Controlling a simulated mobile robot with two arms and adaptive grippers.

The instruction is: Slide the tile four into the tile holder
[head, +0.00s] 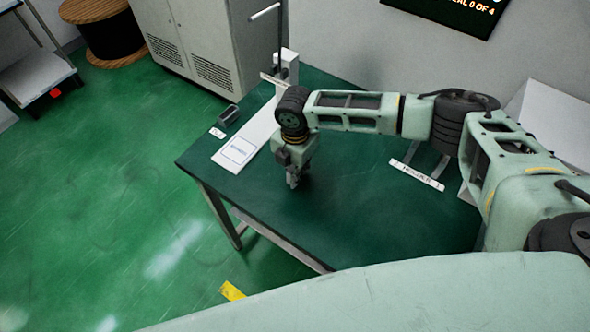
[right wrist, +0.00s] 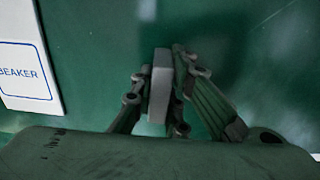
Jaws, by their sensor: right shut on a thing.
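My right gripper (head: 292,183) is low over the green table (head: 345,215), near its front left part. In the right wrist view the right gripper (right wrist: 160,100) is shut on a narrow pale grey block (right wrist: 160,75), seen edge-on, likely the tile. Its face and any number on it are hidden. In the head view the fingers hide most of it. A white strip with dark lettering (head: 417,175) lies on the table to the right, by dark grey bars (head: 440,162); I cannot tell if this is the tile holder. My left gripper is not in view.
A white board (head: 238,150) marked BEAKER lies left of my gripper, with a stand (head: 287,65) at its far end. A small grey box (head: 228,115) sits at the table's left edge. The table between my gripper and the lettered strip is clear.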

